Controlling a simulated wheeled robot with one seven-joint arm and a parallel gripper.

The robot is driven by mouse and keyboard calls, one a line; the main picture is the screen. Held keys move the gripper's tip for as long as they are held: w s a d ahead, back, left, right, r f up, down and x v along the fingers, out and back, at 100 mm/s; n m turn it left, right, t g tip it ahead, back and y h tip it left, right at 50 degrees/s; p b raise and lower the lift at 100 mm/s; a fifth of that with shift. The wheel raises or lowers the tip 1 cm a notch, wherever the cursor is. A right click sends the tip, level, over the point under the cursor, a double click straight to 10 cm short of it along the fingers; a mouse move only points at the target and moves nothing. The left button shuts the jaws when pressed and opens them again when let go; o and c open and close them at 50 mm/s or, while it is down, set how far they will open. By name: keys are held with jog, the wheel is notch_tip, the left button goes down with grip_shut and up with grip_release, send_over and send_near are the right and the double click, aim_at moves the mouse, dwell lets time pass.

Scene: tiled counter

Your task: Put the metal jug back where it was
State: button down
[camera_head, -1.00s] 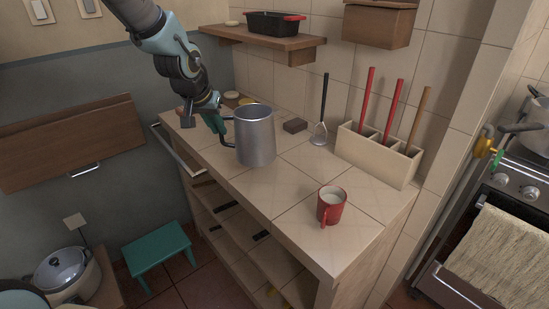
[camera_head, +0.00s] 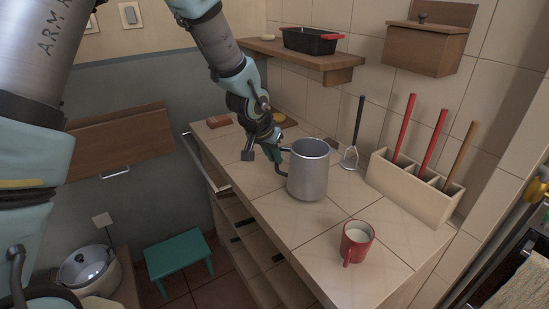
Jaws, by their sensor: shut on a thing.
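The metal jug (camera_head: 308,172) is a grey cylinder with a dark handle on its left side. It stands upright over the middle of the tiled counter (camera_head: 300,232); I cannot tell whether its base touches the tiles. My gripper (camera_head: 279,156) is at the jug's left side, shut on its handle. The jug and gripper hide part of the handle and the fingertips.
A red mug (camera_head: 358,243) with white contents stands in front and to the right. A utensil holder (camera_head: 408,189) and a masher (camera_head: 350,157) are behind, right. A reddish block (camera_head: 219,121) lies at the far left end. A shelf (camera_head: 300,60) overhangs the back.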

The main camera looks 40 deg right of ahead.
jog(key=shift+f, duration=0.6)
jog(key=c, duration=0.9)
grip_release()
jog(key=shift+o, duration=0.2)
